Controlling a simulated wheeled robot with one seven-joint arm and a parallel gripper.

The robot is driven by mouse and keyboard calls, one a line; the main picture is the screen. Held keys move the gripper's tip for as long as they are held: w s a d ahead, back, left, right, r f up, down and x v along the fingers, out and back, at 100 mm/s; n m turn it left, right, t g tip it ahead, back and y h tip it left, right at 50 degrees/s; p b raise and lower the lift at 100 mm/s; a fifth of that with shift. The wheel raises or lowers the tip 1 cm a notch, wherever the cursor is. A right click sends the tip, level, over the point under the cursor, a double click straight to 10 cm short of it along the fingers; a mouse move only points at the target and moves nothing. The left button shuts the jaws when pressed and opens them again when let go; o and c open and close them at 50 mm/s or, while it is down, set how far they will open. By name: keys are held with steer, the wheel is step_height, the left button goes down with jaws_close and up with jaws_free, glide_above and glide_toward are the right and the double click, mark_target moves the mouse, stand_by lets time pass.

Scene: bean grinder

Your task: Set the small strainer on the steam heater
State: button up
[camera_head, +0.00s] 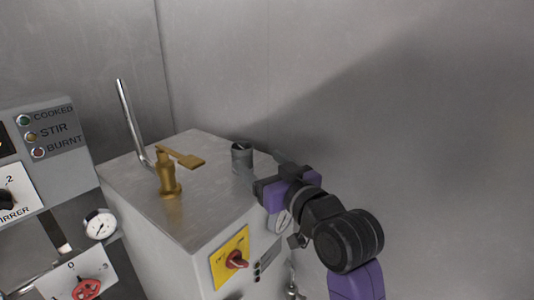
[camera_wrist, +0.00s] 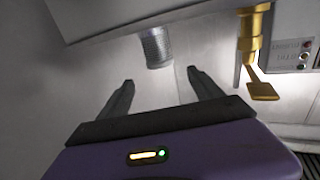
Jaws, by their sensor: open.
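A small grey metal cylinder, which looks like the small strainer (camera_head: 242,157), stands on the metal top of a box-shaped machine, likely the steam heater (camera_head: 205,215), near its back right edge. In the wrist view the strainer (camera_wrist: 156,47) is beyond my fingertips, roughly midway between them. My gripper (camera_head: 257,180) is close to the strainer on its right side in the head view. In the wrist view my gripper (camera_wrist: 158,80) has its two dark fingers spread wide with nothing between them. Whether a finger touches the strainer cannot be told.
A brass valve (camera_head: 168,175) with a flat handle and an upright bent steel pipe (camera_head: 131,120) stand left of the strainer on the same top. A control panel (camera_head: 52,132) with COOKED, STIR and BURNT lights is at far left. Metal walls close off the back and right.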

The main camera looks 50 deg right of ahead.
steer(key=shift+p+v, duration=0.9)
steer(key=shift+p, duration=0.8)
steer(key=shift+r, duration=0.1)
steer(key=s+a+f+n+y, duration=0.1)
steer(key=s+a+f+y, duration=0.1)
steer(key=s+a+f, duration=0.4)
steer(key=s+a+f+n+g+y+b, duration=0.1)
steer(key=s+a+f+y, duration=0.1)
steer(key=s+a+f, duration=0.5)
steer(key=s+a+f+n+g+y, duration=0.1)
steer(key=s+a+f, duration=0.6)
steer(key=s, duration=0.9)
steer(key=shift+a+n+y, duration=0.4)
steer(key=shift+n+y, duration=0.2)
steer(key=shift+y, duration=0.1)
